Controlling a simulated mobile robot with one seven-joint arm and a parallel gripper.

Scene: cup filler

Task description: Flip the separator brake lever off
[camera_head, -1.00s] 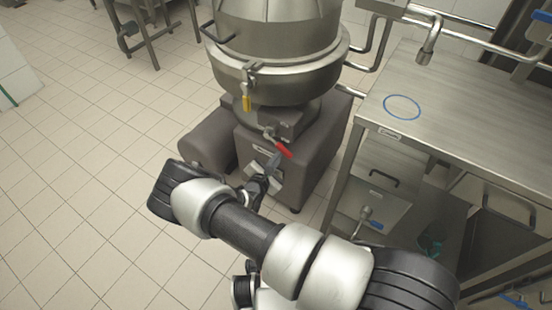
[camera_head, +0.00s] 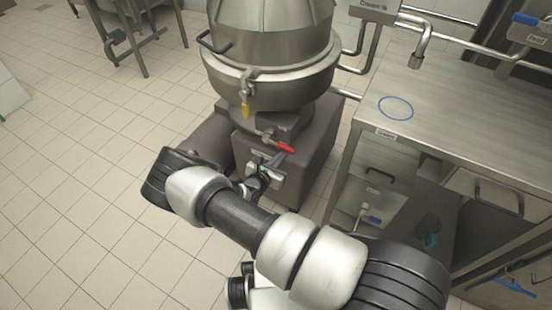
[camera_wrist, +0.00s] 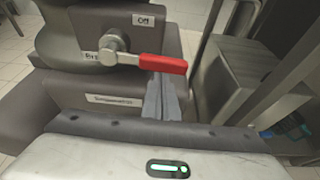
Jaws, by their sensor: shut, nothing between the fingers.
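The separator (camera_head: 270,75) is a large steel vessel on a dark grey base. Its brake lever (camera_head: 285,148) has a red handle and points right, tilted slightly down. In the wrist view the red handle (camera_wrist: 163,63) extends right from a metal hub, with an "Off" label (camera_wrist: 147,19) above it. A second label left of the hub is partly hidden by the lever. My gripper (camera_head: 278,159) is shut and empty. In the wrist view the closed fingertips (camera_wrist: 161,78) are just under the red handle, seemingly touching it; exact contact is hard to tell.
A steel table (camera_head: 450,105) with a blue ring mark (camera_head: 396,108) stands close on the right, pipes behind it. A "Separator" label (camera_wrist: 115,101) is on the base below the lever. The tiled floor (camera_head: 75,190) on the left is open.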

